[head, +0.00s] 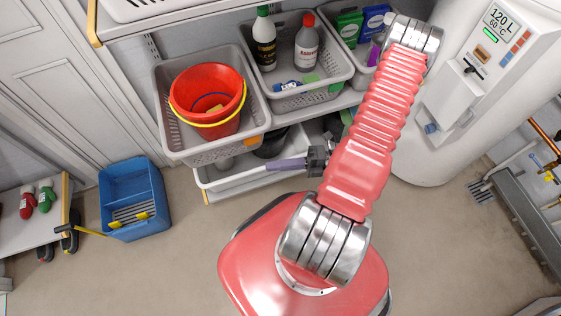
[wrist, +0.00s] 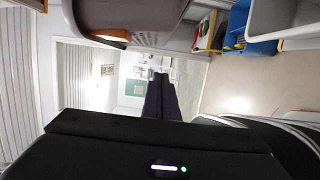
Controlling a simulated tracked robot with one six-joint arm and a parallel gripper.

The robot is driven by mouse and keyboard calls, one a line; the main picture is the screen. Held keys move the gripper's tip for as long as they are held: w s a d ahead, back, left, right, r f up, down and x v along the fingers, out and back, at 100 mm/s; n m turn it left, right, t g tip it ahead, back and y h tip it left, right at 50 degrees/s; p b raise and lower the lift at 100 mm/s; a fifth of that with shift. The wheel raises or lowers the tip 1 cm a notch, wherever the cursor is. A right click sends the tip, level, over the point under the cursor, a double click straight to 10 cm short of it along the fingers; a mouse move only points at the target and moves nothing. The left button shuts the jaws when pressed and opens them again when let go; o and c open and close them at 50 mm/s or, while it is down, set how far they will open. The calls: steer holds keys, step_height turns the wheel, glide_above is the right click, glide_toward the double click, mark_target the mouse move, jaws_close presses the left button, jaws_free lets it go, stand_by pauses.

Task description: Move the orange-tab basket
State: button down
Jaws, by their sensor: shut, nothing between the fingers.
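The orange-tab basket (head: 212,152) is a grey perforated basket on the shelf, left of centre in the head view. Its orange tab (head: 253,140) is at the front right corner. A red bucket (head: 225,122) with a yellow handle stands in it. My gripper (head: 272,166) is below and to the right of the tab in the picture, apart from it. In the wrist view an orange tab (wrist: 109,35) on a grey surface shows at the upper left, clear of the dark fingers (wrist: 160,97). The fingers are shut and empty.
A second grey basket (head: 329,90) holding two bottles stands right beside it. A white lower tray (head: 225,184) is under the shelf. A blue bucket (head: 157,180) stands on the floor at left, a white boiler (head: 428,150) at right. Floor between is clear.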

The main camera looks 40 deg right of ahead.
mark_target(255, 148)
steer(key=w+a, duration=0.5)
steer(key=w, duration=0.2)
steer(key=shift+w, duration=0.4)
steer(key=shift+w+d, duration=0.3)
steer(key=shift+w, duration=0.55)
steer(key=shift+w+d, duration=0.25)
steer(key=shift+w, duration=0.55)
steer(key=shift+s, duration=0.1)
